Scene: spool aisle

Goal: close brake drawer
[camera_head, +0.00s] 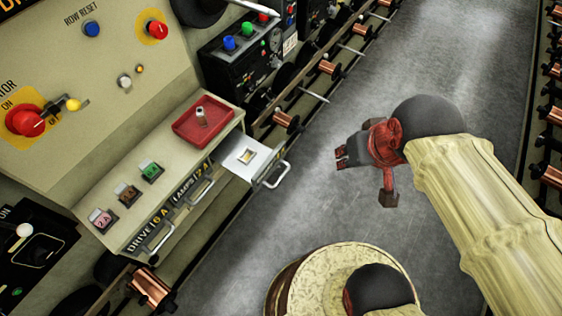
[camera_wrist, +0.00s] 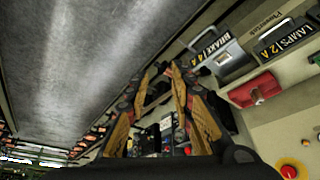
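The brake drawer (camera_head: 250,158) is pulled out at the right end of the console's drawer row, with a small pale, yellowish piece inside and a metal handle on its front. In the wrist view the BRAKE 4 A label (camera_wrist: 210,47) shows by the pulled-out drawer (camera_wrist: 232,60). My gripper (camera_head: 362,180) is to the right of the drawer handle, over the aisle, apart from it. Its two fingers are spread, with nothing between them; they also show in the wrist view (camera_wrist: 161,78).
The LAMPS drawer (camera_head: 196,192) and DRIVE drawer (camera_head: 152,243) sit in the same row. A red tray (camera_head: 188,130) with a small metal piece rests on the console top. Spool racks line both aisle sides. The grey floor (camera_head: 350,100) is clear.

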